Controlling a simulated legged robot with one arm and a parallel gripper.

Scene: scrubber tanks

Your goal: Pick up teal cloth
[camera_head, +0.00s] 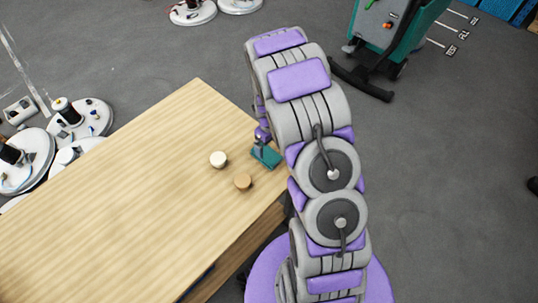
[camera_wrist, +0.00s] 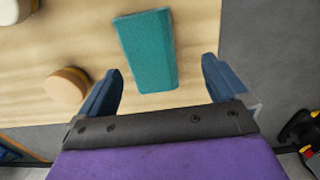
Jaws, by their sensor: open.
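The teal cloth (camera_head: 266,156) lies on the wooden table near its right edge in the head view, partly hidden by my gripper. In the wrist view the teal cloth (camera_wrist: 149,50) is a rectangular, block-like piece lying flat. My gripper (camera_wrist: 164,78) is open, with one blue finger to the left of the cloth and one to the right. The near end of the cloth lies between the fingers in the picture, with a gap on each side. I cannot tell the exact height of the fingers above the table. In the head view my gripper (camera_head: 262,138) is small and partly covered by my arm.
A tan round piece (camera_head: 243,181) and a white round piece (camera_head: 218,159) stand left of the cloth on the wooden table (camera_head: 110,200). The tan piece (camera_wrist: 67,88) is close to the left finger. A green scrubber machine (camera_head: 395,30) stands on the floor beyond.

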